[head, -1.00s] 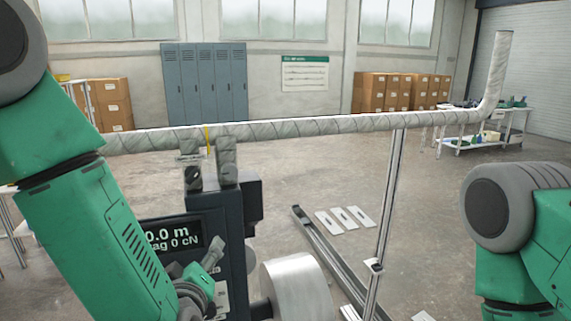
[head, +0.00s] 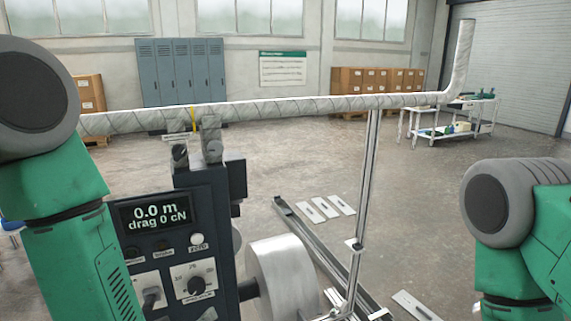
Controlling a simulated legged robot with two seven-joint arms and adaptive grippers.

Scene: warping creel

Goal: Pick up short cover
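I cannot tell for certain which thing is the short cover. Several flat pale plates with small slots lie on the floor: a group of three plates (head: 325,208) beside a dark rail, and a single plate (head: 415,305) at the lower right. Neither gripper shows in the head view; only my green and grey arm parts are visible at the left and right edges. I see nothing held.
A machine with a display (head: 155,213) and a metal drum (head: 282,280) stands front left. A wrapped tube (head: 290,107) crosses above it, bending up at right, beside a thin post (head: 366,190). A dark rail (head: 325,255) lies on the floor. A worktable (head: 450,132) stands behind.

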